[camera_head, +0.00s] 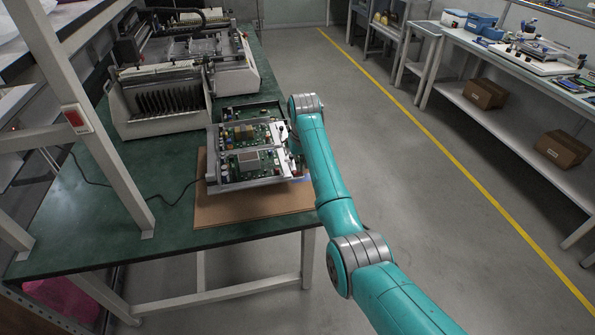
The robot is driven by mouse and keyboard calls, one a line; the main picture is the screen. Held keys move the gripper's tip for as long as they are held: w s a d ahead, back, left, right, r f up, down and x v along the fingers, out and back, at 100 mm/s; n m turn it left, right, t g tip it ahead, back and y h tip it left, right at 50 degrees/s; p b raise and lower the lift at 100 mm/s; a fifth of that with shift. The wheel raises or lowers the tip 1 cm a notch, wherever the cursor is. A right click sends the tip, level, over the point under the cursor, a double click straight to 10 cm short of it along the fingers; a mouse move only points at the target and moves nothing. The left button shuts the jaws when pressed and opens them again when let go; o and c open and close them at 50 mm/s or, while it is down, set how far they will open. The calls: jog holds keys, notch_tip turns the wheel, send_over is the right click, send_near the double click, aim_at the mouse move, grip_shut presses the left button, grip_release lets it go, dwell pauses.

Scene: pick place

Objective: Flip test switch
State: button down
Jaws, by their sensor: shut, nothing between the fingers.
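A red switch (74,118) in a pale plate is fixed to a slanted white post at the left; I cannot tell which way it is flipped. It may be the test switch, though no label is readable. A metal frame holding green circuit boards (245,160) lies on a brown mat on the green table. My teal arm reaches in from the lower right, and its far joint is just right of the boards. My gripper cannot be made out; it is hidden beyond the arm. The switch is well to the left of the arm, with the boards between them.
The green table (150,215) carries large grey machines (160,98) at the back. A brown mat (225,208) lies near its front edge, with a black cable to its left. White posts stand along the left side. The floor on the right is clear up to a shelved bench (510,60).

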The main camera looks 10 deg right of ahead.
jog(key=shift+f, duration=0.3)
jog(key=shift+r, duration=3.5)
